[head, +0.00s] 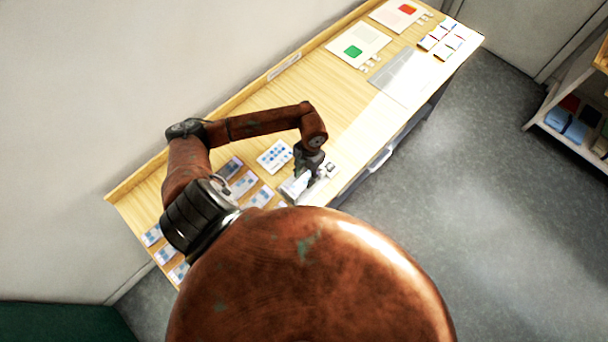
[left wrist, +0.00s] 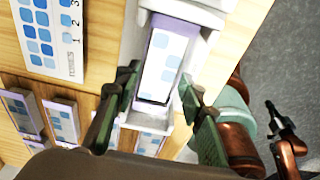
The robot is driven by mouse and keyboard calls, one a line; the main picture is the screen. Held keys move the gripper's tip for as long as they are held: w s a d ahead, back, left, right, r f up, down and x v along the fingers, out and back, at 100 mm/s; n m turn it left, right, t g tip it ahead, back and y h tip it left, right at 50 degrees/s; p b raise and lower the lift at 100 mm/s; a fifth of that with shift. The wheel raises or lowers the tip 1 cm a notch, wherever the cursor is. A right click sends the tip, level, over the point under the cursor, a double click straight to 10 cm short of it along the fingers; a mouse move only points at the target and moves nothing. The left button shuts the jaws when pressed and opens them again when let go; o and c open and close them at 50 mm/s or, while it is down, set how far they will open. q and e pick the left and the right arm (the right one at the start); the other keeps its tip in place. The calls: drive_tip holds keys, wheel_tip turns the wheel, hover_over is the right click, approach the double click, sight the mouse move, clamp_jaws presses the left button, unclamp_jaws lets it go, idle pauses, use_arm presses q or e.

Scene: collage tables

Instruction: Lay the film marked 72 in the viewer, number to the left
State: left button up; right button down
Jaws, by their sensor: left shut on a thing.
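My left gripper (head: 304,172) is over a small white viewer (head: 293,187) on the wooden table. In the left wrist view its dark green fingers (left wrist: 161,92) stand on either side of a pale film (left wrist: 163,62) with blue squares and a lavender edge. They are shut on this film, which lies lengthwise over the white viewer (left wrist: 207,14). I cannot tell whether the film rests fully in it. I cannot read a number on the film, so which end carries it is unclear.
A white card with blue dots (head: 274,156) lies beside the viewer. Several other films (head: 243,184) lie in rows left of it, some hidden by my arm.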

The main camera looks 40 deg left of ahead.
use_arm(q)
drive_tip(key=shift+f, duration=0.3)
drive_tip(key=o, duration=1)
drive_tip(key=r, duration=0.4)
drive_tip(key=w+r, duration=0.1)
drive_tip(key=r, duration=0.7)
drive_tip(key=shift+w, duration=0.4)
